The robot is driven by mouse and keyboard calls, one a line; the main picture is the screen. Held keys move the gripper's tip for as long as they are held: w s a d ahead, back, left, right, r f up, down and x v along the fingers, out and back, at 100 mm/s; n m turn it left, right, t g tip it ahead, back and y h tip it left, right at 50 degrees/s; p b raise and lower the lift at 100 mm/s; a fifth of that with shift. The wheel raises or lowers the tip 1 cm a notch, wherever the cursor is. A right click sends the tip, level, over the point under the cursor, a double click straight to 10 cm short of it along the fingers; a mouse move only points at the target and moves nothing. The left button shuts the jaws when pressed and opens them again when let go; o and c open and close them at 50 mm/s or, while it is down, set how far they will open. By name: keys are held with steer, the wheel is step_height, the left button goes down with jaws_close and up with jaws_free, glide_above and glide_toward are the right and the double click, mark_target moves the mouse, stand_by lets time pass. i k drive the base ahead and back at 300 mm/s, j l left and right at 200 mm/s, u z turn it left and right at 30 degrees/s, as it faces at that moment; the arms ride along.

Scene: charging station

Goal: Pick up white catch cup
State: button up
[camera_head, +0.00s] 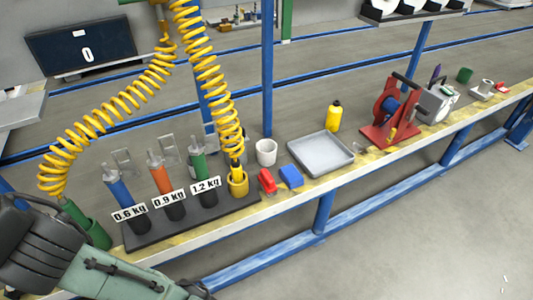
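The white catch cup (266,153) stands upright on the long bench. It is behind the red block and the blue block, and left of the grey tray. Its open rim faces up and nothing visible blocks it from this view. My arm shows at the lower left corner, well left of and nearer than the cup. The fingers of my gripper are not visible.
A black rack (190,228) with blue, orange and green cylinders stands left of the cup. A yellow coiled hose (215,75) hangs close by. A red block (267,180), a blue block (290,177), a grey tray (320,153) and a yellow bottle (334,116) are near the cup.

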mark_target(265, 149)
steer(key=i+l, duration=0.2)
steer(key=l, duration=0.15)
steer(key=i+l+u, duration=0.15)
steer(key=l, duration=0.2)
steer(key=i+l, duration=0.2)
steer(key=l, duration=0.15)
steer(key=i+l+u, duration=0.1)
steer(key=l, duration=0.3)
steer(key=i+l+u, duration=0.1)
steer(key=l, duration=0.25)
steer(key=i, duration=0.1)
